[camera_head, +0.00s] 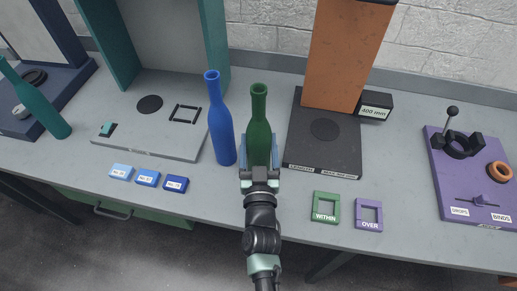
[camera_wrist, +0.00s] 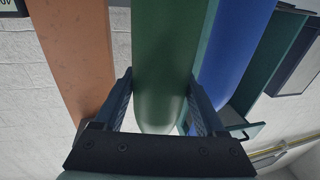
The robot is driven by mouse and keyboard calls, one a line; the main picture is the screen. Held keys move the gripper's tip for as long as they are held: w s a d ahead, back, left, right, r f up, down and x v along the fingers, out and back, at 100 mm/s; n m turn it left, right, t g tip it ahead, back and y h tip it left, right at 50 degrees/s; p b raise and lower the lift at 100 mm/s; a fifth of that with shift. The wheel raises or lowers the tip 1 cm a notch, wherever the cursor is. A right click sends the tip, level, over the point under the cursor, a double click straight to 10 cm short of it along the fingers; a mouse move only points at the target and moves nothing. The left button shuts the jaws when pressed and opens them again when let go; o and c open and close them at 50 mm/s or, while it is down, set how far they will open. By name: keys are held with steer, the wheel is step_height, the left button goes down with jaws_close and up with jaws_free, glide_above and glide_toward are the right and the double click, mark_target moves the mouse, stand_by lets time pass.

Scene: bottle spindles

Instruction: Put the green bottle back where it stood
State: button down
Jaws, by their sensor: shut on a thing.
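The green bottle (camera_head: 259,122) is upright between the fingers of my gripper (camera_head: 260,160), just right of the blue bottle (camera_head: 219,125). My gripper is shut on the green bottle's lower body. In the wrist view the green bottle (camera_wrist: 165,60) fills the middle, with my gripper (camera_wrist: 165,105) fingers on both sides of it. The blue bottle (camera_wrist: 232,55) shows behind it at the right. Whether the green bottle's base touches the table is hidden by my gripper.
A black base plate (camera_head: 320,160) with an orange column (camera_head: 345,50) stands close right. A grey base (camera_head: 150,145) with a dark disc is left. Blue blocks (camera_head: 148,178) and green and purple frames (camera_head: 326,207) lie near the front. A teal bottle (camera_head: 35,100) leans far left.

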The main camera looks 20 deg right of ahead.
steer(key=shift+f, duration=0.2)
steer(key=shift+f, duration=0.15)
jaws_free()
steer(key=shift+r, duration=0.25)
steer(key=b+v, duration=0.2)
steer(key=v, duration=1)
steer(key=shift+f, duration=0.2)
